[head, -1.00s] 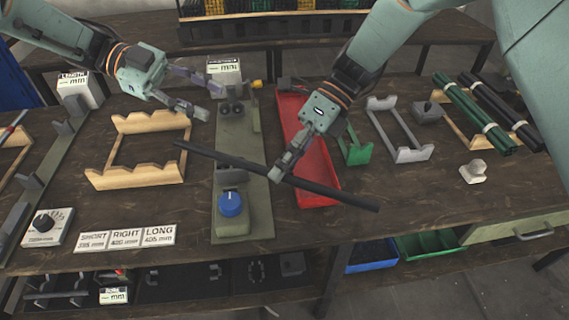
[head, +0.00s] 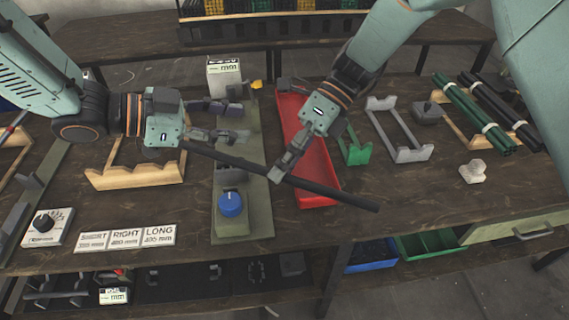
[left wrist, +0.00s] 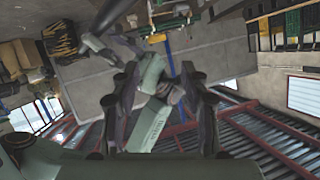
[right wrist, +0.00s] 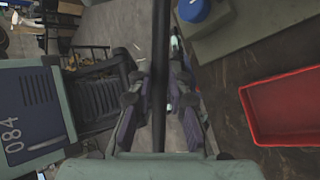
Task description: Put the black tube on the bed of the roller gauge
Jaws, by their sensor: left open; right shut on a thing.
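The black tube (head: 330,190) is in my right gripper (head: 279,174), which is shut on it in the head view. The tube slants down to the right, crossing above the roller gauge (head: 262,200) and the red tray. In the right wrist view the tube (right wrist: 160,60) runs upright between the fingers. The gauge is a grey-green plate with a blue knob (head: 231,204) at its near end; its rollers are hidden behind my left gripper. My left gripper (head: 243,121) is open and empty over the far part of the gauge, above the tube's left end. The left wrist view shows its fingers apart (left wrist: 158,90).
A red tray (head: 320,170) lies right of the gauge. A wooden rack (head: 130,177) stands left of it. Grey (head: 412,155) and green (head: 358,154) stands and bundled tubes (head: 470,110) are farther right. Size plaques (head: 125,240) lie near the front edge. A display box (head: 224,78) stands behind.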

